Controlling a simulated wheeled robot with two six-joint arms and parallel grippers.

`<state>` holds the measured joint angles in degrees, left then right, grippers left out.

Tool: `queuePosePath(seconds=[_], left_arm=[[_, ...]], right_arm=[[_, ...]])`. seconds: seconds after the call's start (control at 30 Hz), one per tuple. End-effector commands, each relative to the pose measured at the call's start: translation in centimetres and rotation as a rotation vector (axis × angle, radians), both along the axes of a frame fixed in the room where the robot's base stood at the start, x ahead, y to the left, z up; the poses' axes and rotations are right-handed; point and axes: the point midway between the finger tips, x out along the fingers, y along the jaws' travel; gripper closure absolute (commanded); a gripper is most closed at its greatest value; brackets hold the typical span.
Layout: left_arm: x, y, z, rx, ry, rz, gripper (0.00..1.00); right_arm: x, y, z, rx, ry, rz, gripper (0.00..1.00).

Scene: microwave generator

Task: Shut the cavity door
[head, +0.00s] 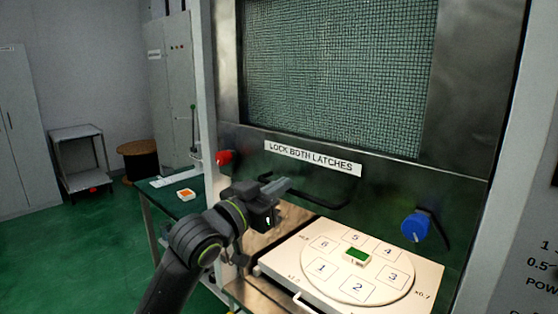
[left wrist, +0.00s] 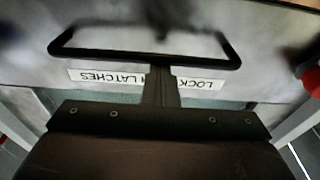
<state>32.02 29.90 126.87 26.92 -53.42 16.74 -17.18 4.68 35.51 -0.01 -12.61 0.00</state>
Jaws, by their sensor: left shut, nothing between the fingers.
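The cavity door (head: 235,142) is a large metal panel with a mesh window (head: 330,70) and a "LOCK BOTH LATCHES" label (head: 312,158). A black bar handle (head: 335,205) is fixed below the label; it also shows in the left wrist view (left wrist: 85,52). The lower part of the door stands above a white slab with a numbered turntable. My left gripper (head: 287,185) is shut and empty, its fingertips at the left part of the handle. In the left wrist view the fingers (left wrist: 160,75) point at the door beside the bar; contact is unclear. My right gripper is out of view.
A red knob (head: 224,157) is left of the handle, a blue knob (head: 415,226) right. The turntable (head: 340,282) holds a small green block (head: 357,256). A green bench (head: 163,200) with an orange-topped item (head: 185,193) stands left. Open floor lies farther left.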

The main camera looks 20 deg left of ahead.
Motion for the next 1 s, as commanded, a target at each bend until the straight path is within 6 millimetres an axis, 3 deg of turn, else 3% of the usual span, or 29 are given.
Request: queuePosePath(seconds=[0.03,0.1,0.5,0.6,0.7,1.0], left_arm=[[0.1,0.1,-3.4,-0.004,0.014,0.001,1.0],[0.1,0.1,-6.0,-0.004,0.014,0.001,1.0],[0.1,0.1,-19.4,-0.001,0.012,0.002,1.0],[0.1,0.1,-22.1,-0.002,0.012,0.001,1.0],[0.1,0.1,-24.2,-0.001,0.011,0.001,1.0],[0.1,0.0,-28.0,-0.001,0.007,0.001,1.0]], right_arm=[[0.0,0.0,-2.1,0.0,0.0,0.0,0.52],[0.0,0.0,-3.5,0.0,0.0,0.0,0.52],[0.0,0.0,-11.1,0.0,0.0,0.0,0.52],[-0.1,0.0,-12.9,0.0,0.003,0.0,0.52],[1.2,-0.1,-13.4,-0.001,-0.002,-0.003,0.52],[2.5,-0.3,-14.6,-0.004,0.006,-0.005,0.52]])
